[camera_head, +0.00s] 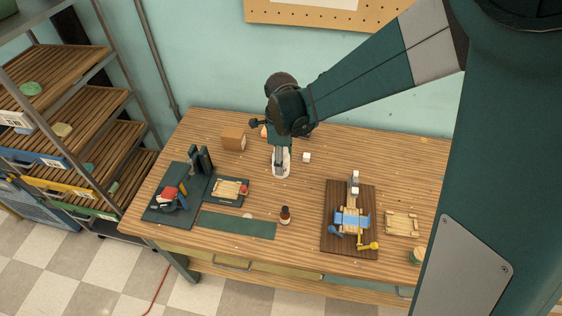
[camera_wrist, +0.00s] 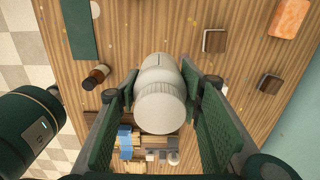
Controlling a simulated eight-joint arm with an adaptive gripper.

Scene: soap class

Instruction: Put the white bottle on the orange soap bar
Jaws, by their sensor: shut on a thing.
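The white bottle (camera_wrist: 160,92) is between the two green fingers of my gripper (camera_wrist: 160,84) in the wrist view, and the gripper is shut on it. In the head view the white bottle (camera_head: 281,166) shows below my gripper (camera_head: 280,150), over the back middle of the table; I cannot tell whether its base touches the wood. The orange soap bar (camera_wrist: 291,19) lies on the table at the top right of the wrist view, apart from the bottle. In the head view only a small orange patch (camera_head: 263,132) shows beside my arm, which hides the rest.
A brown box (camera_head: 233,139) stands left of the bottle and a small white cube (camera_head: 306,157) right of it. A dark wooden board (camera_head: 332,240) holds soap-cutting pieces at the right. A green mat (camera_head: 236,225) lies near the front edge.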

